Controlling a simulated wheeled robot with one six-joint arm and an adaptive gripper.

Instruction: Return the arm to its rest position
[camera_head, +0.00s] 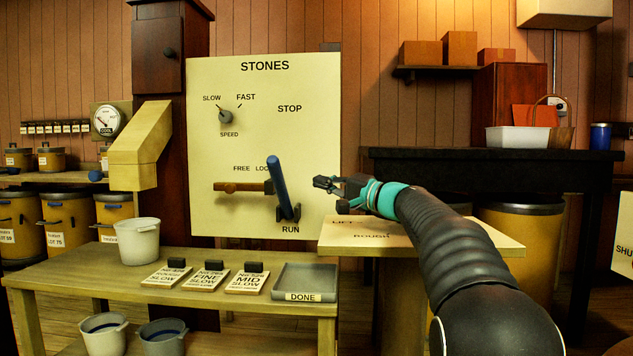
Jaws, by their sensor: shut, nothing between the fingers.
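My arm reaches in from the lower right. My gripper (322,193) is shut and empty, pointing left in front of the right edge of the cream STONES panel (265,140). A blue lever (279,180) on the panel stands just left of the gripper, with a visible gap between them. The lever leans slightly left at its top and sits above the RUN label. A wooden latch bar (240,187) lies level under the FREE and LOC lettering, its right end close to the lever. A grey speed knob (226,117) sits at the upper left.
A wooden bench (250,302) below holds a white bucket (137,241), several lettered cards and a grey DONE tray (306,281). A lettered wooden board (497,244) lies under my gripper and arm. A dark counter (470,158) stands behind my arm. Open air lies above the arm.

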